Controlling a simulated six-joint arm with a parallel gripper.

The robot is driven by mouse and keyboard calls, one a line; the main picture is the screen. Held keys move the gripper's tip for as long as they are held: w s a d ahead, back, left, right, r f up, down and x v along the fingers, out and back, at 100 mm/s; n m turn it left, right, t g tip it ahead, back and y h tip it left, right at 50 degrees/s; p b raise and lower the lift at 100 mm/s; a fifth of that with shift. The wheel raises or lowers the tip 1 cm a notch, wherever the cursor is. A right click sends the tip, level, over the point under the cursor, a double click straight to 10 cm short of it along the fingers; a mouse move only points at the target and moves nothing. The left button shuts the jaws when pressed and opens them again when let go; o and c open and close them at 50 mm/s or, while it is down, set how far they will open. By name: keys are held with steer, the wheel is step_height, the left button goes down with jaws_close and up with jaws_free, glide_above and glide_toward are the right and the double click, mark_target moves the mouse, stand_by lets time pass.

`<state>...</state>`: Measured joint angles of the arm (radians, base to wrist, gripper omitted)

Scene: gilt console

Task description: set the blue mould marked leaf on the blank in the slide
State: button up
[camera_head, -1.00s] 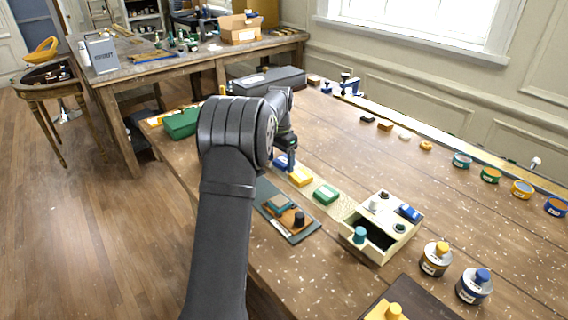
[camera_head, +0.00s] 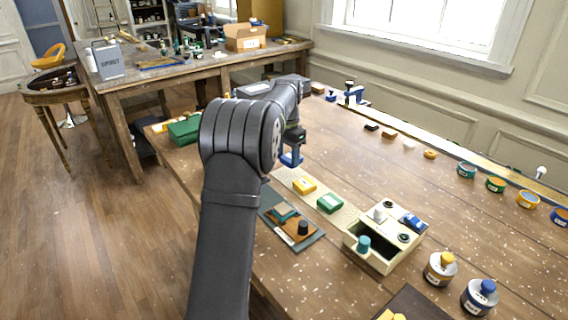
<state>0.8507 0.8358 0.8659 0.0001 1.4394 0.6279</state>
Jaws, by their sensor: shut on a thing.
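My gripper (camera_head: 291,149), partly hidden by my own arm, is shut on a blue block, apparently the blue mould (camera_head: 291,159). The mould appears slightly above the left end of a pale strip (camera_head: 283,173). Its leaf mark cannot be read. A yellow block (camera_head: 304,185) and a green block (camera_head: 330,203) sit on the strip, to the right of my gripper. I cannot make out the slide or its blank for certain.
A dark green mat (camera_head: 313,240) bears teal and brown pieces and a black knob. A cream box (camera_head: 368,257) with an open compartment stands right of it. Labelled round pots (camera_head: 440,268) stand farther right. Small blocks and tins line the back. The middle table (camera_head: 365,165) is clear.

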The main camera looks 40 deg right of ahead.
steer(key=s+d+r, duration=0.2)
steer(key=s+r, duration=0.4)
steer(key=s, duration=0.3)
steer(key=m, duration=0.1)
glide_toward(278, 211)
steer(key=shift+f, duration=2.95)
steer(key=shift+f, duration=0.2)
steer(key=o, duration=1.1)
